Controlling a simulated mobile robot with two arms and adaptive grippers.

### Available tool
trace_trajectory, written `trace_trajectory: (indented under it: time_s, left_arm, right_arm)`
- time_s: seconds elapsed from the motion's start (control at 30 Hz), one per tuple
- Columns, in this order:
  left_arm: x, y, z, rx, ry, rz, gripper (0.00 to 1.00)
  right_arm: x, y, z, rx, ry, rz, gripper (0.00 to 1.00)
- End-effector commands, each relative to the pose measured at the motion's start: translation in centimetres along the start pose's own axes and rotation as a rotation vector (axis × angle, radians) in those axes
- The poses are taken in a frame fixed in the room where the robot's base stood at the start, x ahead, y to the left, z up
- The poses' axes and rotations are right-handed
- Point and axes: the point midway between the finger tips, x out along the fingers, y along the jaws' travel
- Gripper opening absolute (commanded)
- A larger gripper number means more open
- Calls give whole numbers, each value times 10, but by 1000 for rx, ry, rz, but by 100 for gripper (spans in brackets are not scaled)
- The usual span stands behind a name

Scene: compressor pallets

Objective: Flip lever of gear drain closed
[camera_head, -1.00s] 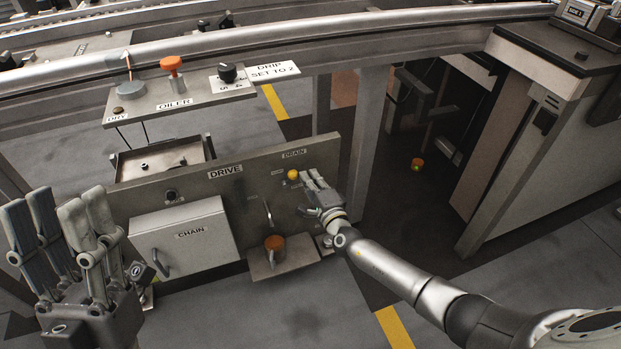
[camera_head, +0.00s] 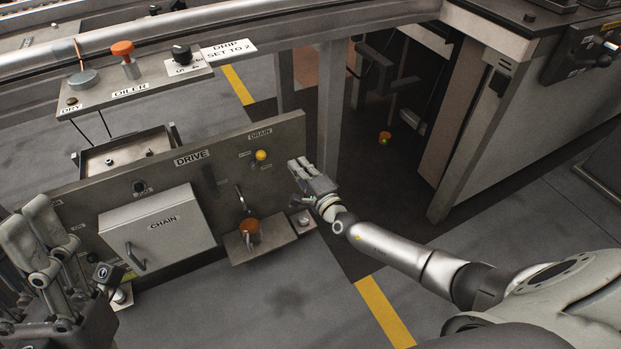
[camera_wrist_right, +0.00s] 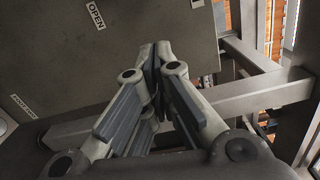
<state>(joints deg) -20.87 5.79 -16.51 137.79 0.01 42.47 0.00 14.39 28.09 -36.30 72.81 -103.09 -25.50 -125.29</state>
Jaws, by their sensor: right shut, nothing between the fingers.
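The gear drain's lever shows as a yellow knob (camera_head: 261,155) on the grey drive panel (camera_head: 215,180), just below the DRAIN label (camera_head: 260,134). Small labels sit on both sides of it, too small to read in the head view. My right gripper (camera_head: 299,170) is shut and empty, to the right of the knob and apart from it. In the right wrist view its fingers (camera_wrist_right: 157,62) meet in front of the panel, with an OPEN label (camera_wrist_right: 96,16) above left; the knob is not seen there. My left gripper (camera_head: 40,232) is open and empty at the left.
A spout (camera_head: 243,200) points down at an orange cup (camera_head: 249,228) on a small shelf below the knob. A grey CHAIN box (camera_head: 158,228) juts out to the left. A metal post (camera_head: 330,125) stands behind my right gripper. The floor in front is clear.

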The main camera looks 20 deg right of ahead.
Motion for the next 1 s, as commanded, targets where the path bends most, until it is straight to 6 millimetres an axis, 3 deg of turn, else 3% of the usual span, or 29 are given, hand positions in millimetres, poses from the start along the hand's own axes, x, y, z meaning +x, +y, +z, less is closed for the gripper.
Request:
trace_trajectory:
  time_s: [0.3, 0.5, 1.0]
  left_arm:
    - [0, -5, 52, 16, -281, -7, 40]
    - [-7, -8, 74, 23, -406, -11, 40]
    - [-12, -10, 84, 26, -463, -13, 40]
  right_arm:
    - [-33, -1, 0, -1, -1, 2, 0]
    - [-49, 0, 0, -1, 0, 1, 0]
    - [-56, 0, 0, -1, 0, 0, 0]
